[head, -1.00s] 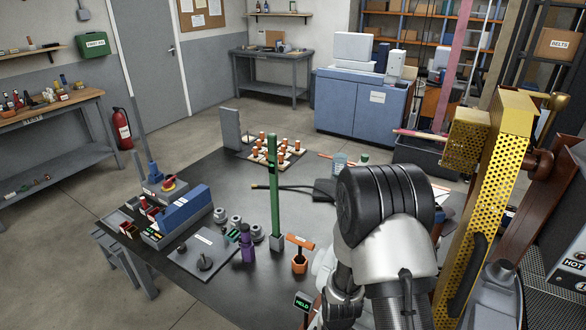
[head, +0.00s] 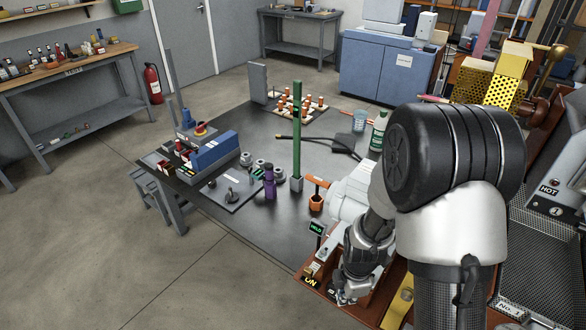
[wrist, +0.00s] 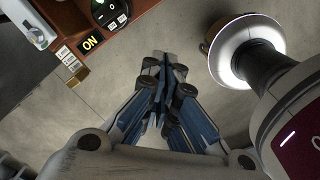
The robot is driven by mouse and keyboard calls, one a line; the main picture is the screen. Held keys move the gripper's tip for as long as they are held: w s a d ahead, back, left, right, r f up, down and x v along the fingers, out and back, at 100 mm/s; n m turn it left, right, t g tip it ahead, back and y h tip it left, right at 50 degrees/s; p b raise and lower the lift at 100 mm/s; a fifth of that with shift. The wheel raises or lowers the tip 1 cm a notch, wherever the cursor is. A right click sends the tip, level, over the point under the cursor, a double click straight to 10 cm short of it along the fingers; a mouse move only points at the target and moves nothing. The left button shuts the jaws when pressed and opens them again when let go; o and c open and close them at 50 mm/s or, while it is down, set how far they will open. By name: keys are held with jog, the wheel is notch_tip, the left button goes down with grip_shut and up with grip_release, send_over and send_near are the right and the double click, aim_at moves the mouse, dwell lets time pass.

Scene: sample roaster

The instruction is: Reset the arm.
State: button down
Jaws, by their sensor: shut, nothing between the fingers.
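My gripper (wrist: 160,85) is shut and empty in the wrist view. Its fingertips meet over bare concrete floor, just off the edge of a reddish-brown machine housing (wrist: 60,20) with an ON label. In the head view my arm rises at the right of the picture and folds down beside the housing's front.
A dark table (head: 245,230) holds a green post (head: 297,135), a purple bottle (head: 270,183), a blue box (head: 215,150) and an orange-handled tool (head: 316,198). The roaster with a yellow perforated guard (head: 505,85) stands at the right. Floor (head: 120,240) at left is clear.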

notch_tip(320, 180, up, 13)
jog(key=s+m+t, duration=0.1)
jog(key=m, duration=0.5)
jog(key=s+r+m+t, duration=0.3)
jog(key=s+r+m, duration=1)
jog(key=s+r, duration=0.3)
jog(key=shift+r+m, duration=0.3)
jog(key=shift+r, duration=0.5)
jog(key=shift+s+d, duration=0.1)
